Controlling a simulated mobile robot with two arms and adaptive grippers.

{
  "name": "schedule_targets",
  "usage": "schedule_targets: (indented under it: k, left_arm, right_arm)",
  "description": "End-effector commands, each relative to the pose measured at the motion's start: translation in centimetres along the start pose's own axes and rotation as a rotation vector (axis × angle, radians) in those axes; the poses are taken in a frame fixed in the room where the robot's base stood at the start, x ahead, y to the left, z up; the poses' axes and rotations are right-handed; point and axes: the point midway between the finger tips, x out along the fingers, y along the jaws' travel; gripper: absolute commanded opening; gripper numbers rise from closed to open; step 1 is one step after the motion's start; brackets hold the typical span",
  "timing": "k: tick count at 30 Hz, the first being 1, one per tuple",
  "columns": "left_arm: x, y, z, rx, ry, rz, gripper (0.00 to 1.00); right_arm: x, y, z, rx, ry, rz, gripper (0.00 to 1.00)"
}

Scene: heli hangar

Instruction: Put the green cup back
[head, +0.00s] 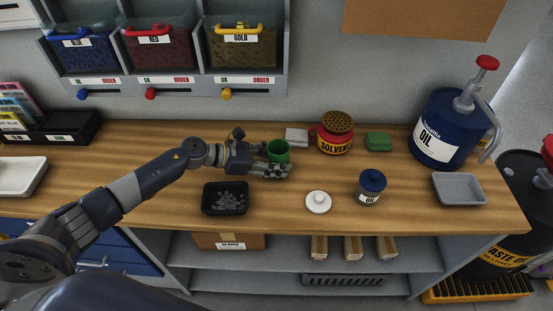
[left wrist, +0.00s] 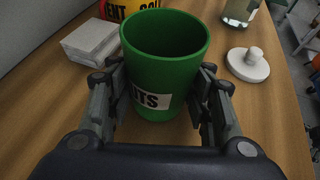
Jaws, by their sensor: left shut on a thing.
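The green cup (head: 278,153) stands upright on the wooden bench, towards the middle. In the left wrist view the cup (left wrist: 166,65) looks empty inside and has a white label, of which the letters "TS" show. My left gripper (head: 276,166) comes in from the left and is shut on the cup, with one finger on each side of it (left wrist: 158,90). Whether the cup's base touches the bench is hard to tell. My right gripper is not in view.
A black tray of small grey parts (head: 214,209) sits in front of my gripper. Bins (head: 245,48) hang above.

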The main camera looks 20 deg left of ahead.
Motion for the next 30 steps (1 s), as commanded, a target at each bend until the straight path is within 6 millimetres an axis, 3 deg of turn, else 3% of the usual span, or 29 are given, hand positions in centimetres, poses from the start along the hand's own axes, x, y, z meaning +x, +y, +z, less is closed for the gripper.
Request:
schedule_targets:
  k: [13, 14, 16, 30]
  left_arm:
    - [0.29, 0.02, -0.75, 0.001, -0.001, 0.001, 0.19]
    - [0.24, 0.03, -0.64, 0.001, -0.001, 0.001, 0.52]
    - [0.21, 0.02, -0.59, 0.001, -0.001, 0.001, 0.67]
    - [-0.03, 0.02, -0.02, 0.001, -0.001, 0.001, 0.67]
  right_arm:
    - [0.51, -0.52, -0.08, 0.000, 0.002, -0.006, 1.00]
    - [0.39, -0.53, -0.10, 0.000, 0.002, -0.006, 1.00]
    - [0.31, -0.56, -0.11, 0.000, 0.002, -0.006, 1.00]
    - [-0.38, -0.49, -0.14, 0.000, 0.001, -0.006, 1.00]
